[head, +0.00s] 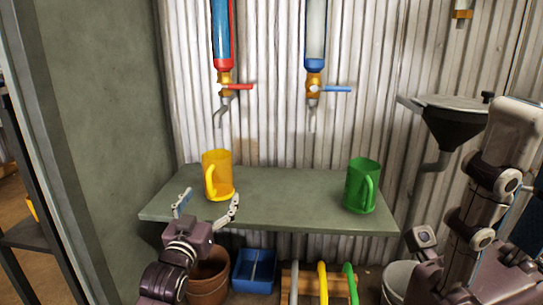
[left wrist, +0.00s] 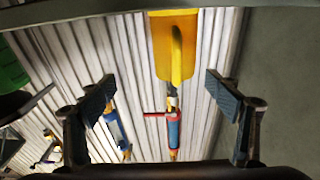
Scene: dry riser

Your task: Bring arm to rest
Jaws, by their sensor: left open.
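My left gripper (head: 208,205) is open and empty at the front edge of the grey-green shelf (head: 285,195). Its two fingers are spread wide in the left wrist view (left wrist: 158,100). A yellow mug (head: 220,175) stands upright on the shelf just beyond the left gripper, apart from the fingers as far as I can tell. The yellow mug also shows between the fingers in the left wrist view (left wrist: 172,45). A green mug (head: 360,187) stands upright at the right of the shelf. My right arm is at the right edge of the head view; I cannot make out its fingers.
Two taps hang on the corrugated wall, one with a red lever (head: 238,87) and one with a blue lever (head: 337,89). A dark funnel basin (head: 455,125) is at the right. Below the shelf are a terracotta pot (head: 208,278), a blue bin (head: 254,272) and a wooden crate (head: 306,285).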

